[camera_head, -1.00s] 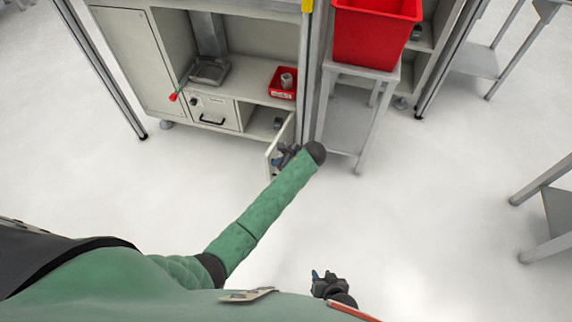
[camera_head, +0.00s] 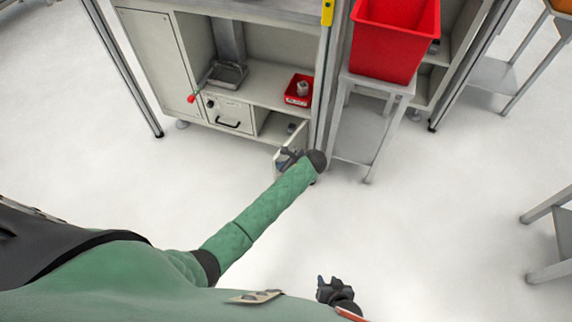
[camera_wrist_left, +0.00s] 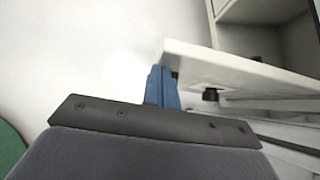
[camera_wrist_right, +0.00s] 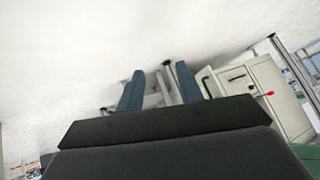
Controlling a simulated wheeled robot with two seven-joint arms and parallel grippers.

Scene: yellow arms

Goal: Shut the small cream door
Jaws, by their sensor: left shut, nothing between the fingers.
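The small cream door (camera_head: 296,140) stands open at the lower right of the grey-cream workbench, swung out toward me beside an open compartment. It also shows in the left wrist view (camera_wrist_left: 235,70), its free edge close to my fingers. My left gripper (camera_head: 285,156) is at the door's outer end; its blue fingers are together and empty in the left wrist view (camera_wrist_left: 162,88), beside or touching the edge; I cannot tell which. My wrist hides part of the door. My right gripper (camera_head: 321,281) is low near my body, fingers apart and empty in the right wrist view (camera_wrist_right: 160,90).
A drawer (camera_head: 230,116) with a black handle is left of the open compartment. A metal post (camera_head: 325,85) and a grey stand (camera_head: 358,130) with a red bin (camera_head: 393,40) stand close right of the door. The floor (camera_head: 420,220) in front is clear.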

